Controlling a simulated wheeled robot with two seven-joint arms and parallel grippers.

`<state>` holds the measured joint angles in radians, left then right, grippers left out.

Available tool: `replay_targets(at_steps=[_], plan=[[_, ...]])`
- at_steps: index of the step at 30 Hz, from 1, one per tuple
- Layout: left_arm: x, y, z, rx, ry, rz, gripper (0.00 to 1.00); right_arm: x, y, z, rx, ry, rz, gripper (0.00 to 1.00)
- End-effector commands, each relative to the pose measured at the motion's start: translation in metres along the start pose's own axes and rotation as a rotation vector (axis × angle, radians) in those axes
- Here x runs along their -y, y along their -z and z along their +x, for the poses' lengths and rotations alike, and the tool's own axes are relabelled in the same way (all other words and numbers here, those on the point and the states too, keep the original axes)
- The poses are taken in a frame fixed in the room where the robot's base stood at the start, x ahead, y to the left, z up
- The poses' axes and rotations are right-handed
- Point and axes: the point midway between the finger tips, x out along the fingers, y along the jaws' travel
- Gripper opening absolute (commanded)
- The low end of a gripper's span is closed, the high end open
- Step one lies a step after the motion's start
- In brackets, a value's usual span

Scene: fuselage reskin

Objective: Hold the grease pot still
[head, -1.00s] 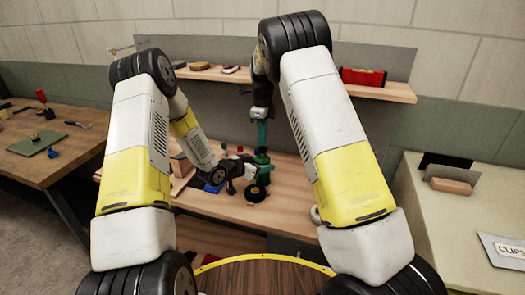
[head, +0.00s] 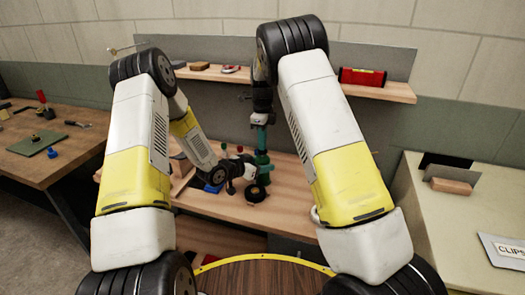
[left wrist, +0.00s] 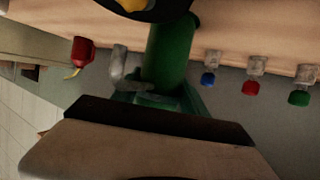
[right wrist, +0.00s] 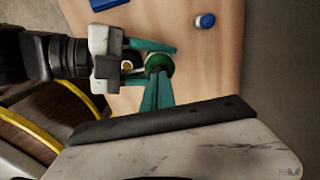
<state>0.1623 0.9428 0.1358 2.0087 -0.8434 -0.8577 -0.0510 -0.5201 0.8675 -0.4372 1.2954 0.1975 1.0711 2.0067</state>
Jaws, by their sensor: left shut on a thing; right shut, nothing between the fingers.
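The green grease pot (head: 263,158) stands on the wooden bench; it fills the upper middle of the left wrist view (left wrist: 172,48). My left gripper (head: 255,170) is shut on it from the left, and in the right wrist view its teal fingers lie on either side of the pot (right wrist: 158,63). My right gripper (head: 262,146) points straight down above the pot, shut and empty. Its teal fingertips (right wrist: 160,80) reach the pot's top; whether they touch or enter it I cannot tell.
A black round item (head: 255,194) sits in front of the pot. A blue item (head: 213,187) and small red-topped items lie left of it. A shelf (head: 385,90) with a red box (head: 362,77) runs behind. The bench right of the pot looks clear.

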Motion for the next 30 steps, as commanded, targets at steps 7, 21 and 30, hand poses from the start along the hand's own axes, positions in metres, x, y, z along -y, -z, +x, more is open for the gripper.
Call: replay_targets(at_steps=[7,21,30], plan=[[0.0,0.001,0.0,-0.002,0.0,0.001,0.0,0.0,0.0,0.0,-0.001,-0.001,0.0,0.0],[0.0,0.001,0.0,-0.002,0.0,0.001,0.0,0.0,0.0,-0.022,-0.001,-0.001,0.0,0.0],[0.0,0.001,0.0,-0.002,0.0,0.001,0.0,0.0,0.0,-0.023,-0.001,-0.001,0.0,0.0]])
